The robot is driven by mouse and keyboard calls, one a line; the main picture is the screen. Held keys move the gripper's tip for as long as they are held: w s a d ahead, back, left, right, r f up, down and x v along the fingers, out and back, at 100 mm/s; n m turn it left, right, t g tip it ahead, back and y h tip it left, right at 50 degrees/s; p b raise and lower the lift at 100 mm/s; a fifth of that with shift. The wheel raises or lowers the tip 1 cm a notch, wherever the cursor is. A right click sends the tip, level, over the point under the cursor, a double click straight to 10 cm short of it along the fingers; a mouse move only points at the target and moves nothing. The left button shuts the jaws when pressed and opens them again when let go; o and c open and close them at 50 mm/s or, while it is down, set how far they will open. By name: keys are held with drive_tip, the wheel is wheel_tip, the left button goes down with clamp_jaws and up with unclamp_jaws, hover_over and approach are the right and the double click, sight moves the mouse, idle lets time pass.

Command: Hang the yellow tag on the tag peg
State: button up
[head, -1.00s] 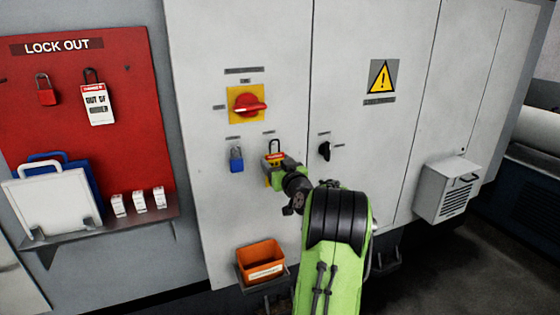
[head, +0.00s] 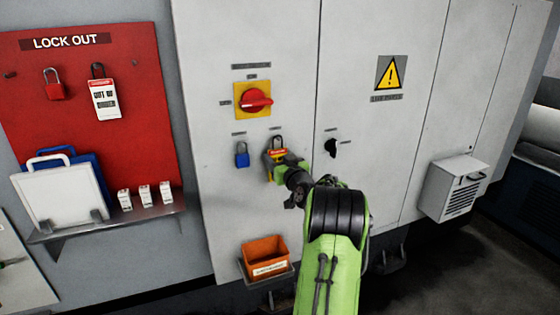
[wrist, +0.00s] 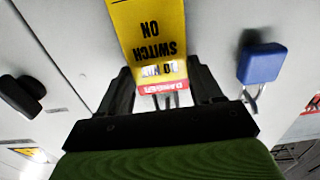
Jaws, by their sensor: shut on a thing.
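The yellow tag (head: 278,154) has a red band near its top and a dark loop above it. It is in front of the white cabinet door, right of the blue padlock (head: 241,154). My gripper (head: 279,166) is shut on it. In the wrist view the tag (wrist: 150,28) stands between the two dark fingers of my gripper (wrist: 163,88), its black lettering upside down. I cannot make out the tag peg; the loop is close to the door under a small label, and whether it is around a peg cannot be told.
A red rotary switch (head: 256,100) on a yellow plate is above the tag. A black knob (head: 331,147) is to the right. An orange bin (head: 266,257) is below. The red lockout board (head: 140,120) with a padlock and a white tag is at left.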

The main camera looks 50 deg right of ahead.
drive_tip(key=o, duration=1.1)
drive_tip(key=b+v, duration=0.5)
drive_tip(key=v, duration=1)
drive_tip(key=shift+s+a, duration=0.2)
drive_tip(key=shift+s, duration=0.15)
